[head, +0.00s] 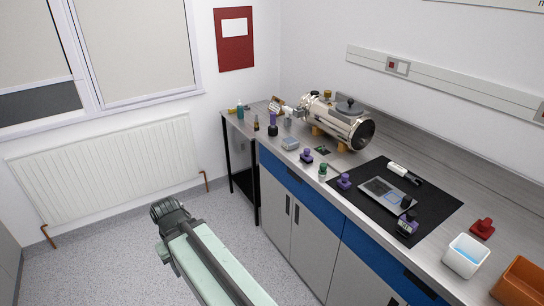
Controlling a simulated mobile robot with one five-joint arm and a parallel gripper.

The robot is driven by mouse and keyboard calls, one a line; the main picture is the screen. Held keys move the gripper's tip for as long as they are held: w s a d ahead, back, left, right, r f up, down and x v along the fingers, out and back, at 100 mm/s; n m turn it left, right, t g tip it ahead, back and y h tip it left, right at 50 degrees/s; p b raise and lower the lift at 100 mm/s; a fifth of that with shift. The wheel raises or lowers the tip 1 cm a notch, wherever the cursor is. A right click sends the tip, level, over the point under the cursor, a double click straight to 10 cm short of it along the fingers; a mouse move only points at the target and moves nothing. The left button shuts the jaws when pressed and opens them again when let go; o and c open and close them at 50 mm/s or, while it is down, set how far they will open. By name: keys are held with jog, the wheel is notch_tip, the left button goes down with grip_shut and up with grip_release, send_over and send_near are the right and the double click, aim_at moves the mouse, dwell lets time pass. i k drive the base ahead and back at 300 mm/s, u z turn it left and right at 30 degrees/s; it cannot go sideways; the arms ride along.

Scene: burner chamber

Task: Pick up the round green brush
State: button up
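A small round item with a green top (322,170), which looks like the round green brush, stands near the front edge of the grey worktop (335,160). It is left of the black mat, and its lower part is too small to make out. My arm, pale green with a dark joint at its far end, reaches up from the bottom of the head view over the floor. It is well apart from the worktop and the green item. No gripper fingers can be made out.
Purple-topped items (306,156) and (344,181) stand close on either side of the green one. A metal chamber (340,122) stands behind. The black mat (440,203) holds a grey device. Cabinets (290,215) front the worktop. Floor at left is clear.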

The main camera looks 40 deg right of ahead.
aim_at(322, 172)
jog(key=z, duration=0.1)
jog(key=i, duration=1.6)
jog(key=z, duration=0.7)
jog(key=k, duration=0.85)
jog(key=z, duration=0.15)
jog(key=i, duration=0.9)
jog(key=u, duration=0.05)
